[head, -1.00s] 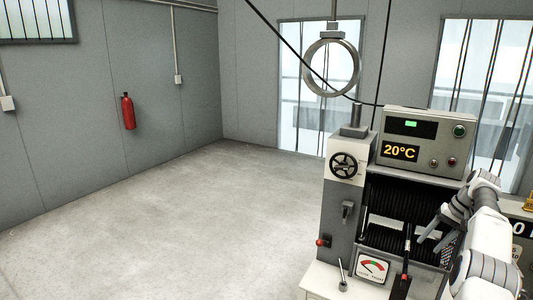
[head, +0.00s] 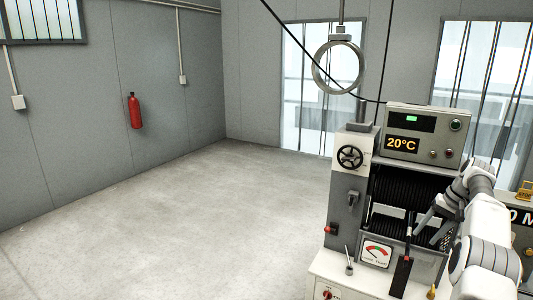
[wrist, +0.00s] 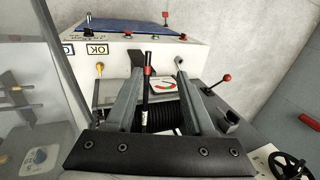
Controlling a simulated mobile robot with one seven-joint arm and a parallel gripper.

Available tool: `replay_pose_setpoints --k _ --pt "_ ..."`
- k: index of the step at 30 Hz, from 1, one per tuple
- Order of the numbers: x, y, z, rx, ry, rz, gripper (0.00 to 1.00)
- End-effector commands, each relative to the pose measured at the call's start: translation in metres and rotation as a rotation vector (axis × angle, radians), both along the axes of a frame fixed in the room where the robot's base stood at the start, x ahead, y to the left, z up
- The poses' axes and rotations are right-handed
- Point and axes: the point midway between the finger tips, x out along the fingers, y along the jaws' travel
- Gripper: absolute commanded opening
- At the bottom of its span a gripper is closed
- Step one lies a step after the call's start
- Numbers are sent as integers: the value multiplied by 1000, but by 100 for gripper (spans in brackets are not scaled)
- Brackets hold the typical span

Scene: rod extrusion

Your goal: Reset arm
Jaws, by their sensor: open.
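My arm is at the right of the head view, in front of the extrusion machine (head: 345,207). My gripper (head: 425,222) points left and down near the machine's black ribbed section. In the wrist view my gripper (wrist: 153,75) is open, its two grey fingers apart. Nothing is visibly held, and I cannot tell whether the fingers touch the lever.
The machine carries a "20°C" display box (head: 418,135), a handwheel (head: 350,157), a gauge (head: 376,254) and a red-knobbed lever (head: 331,230). A metal ring (head: 337,67) hangs above it. Open concrete floor (head: 180,220) lies to the left. A red extinguisher (head: 135,110) is on the wall.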

Motion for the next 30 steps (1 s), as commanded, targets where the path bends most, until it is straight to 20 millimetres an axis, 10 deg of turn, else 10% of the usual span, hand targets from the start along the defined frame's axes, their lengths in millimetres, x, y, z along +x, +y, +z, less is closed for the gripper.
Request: replay_pose_setpoints --k 14,30 --pt "-8 114 121 -145 -46 114 54" --pt "-119 242 198 -297 -140 230 54"
